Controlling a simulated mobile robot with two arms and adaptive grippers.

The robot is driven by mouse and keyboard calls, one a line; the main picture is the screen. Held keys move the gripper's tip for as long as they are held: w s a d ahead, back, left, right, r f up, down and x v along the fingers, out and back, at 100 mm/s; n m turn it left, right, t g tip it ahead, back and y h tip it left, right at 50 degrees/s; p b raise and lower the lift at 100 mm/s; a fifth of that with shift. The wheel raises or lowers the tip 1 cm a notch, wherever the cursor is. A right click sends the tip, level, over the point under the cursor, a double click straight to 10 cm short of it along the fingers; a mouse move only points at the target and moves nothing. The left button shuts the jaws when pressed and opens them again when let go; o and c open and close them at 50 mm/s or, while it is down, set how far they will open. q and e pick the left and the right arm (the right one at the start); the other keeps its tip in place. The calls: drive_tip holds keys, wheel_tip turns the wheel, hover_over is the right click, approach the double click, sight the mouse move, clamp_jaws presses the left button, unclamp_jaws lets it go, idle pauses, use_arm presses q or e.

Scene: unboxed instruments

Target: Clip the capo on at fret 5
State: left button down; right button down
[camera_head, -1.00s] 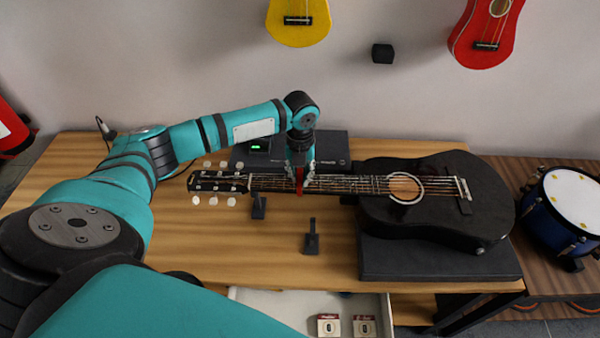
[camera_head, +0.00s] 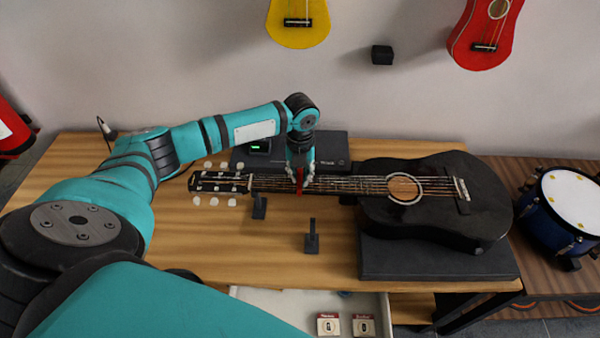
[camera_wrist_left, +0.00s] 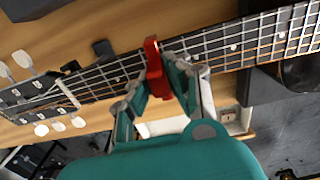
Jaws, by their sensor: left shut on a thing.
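The black guitar (camera_head: 450,215) lies on its back with its neck to the left and its headstock (camera_head: 215,182) at the left end. The red capo (camera_head: 299,182) is at the neck, part way between headstock and body. In the left wrist view the capo (camera_wrist_left: 153,58) crosses the edge of the fretboard (camera_wrist_left: 215,45); I cannot tell the exact fret or whether it presses the strings. My left gripper (camera_head: 301,178) points down over the neck. Its fingers are shut on the capo, one on each side, as the left wrist view (camera_wrist_left: 160,82) shows. My right gripper is not in view.
A black stand (camera_head: 312,240) is in front of the neck, and a neck support (camera_head: 259,205) is near the headstock. A dark flat case (camera_head: 335,150) lies behind the neck. An open drawer (camera_head: 270,300) is at the front. A blue drum (camera_head: 560,215) stands at right.

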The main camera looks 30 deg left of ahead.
use_arm(q)
drive_tip(key=shift+f, duration=0.4)
idle(0.6)
drive_tip(key=c, duration=1.2)
unclamp_jaws()
wheel_tip(320, 180, up, 12)
drive_tip(key=shift+r, duration=0.1)
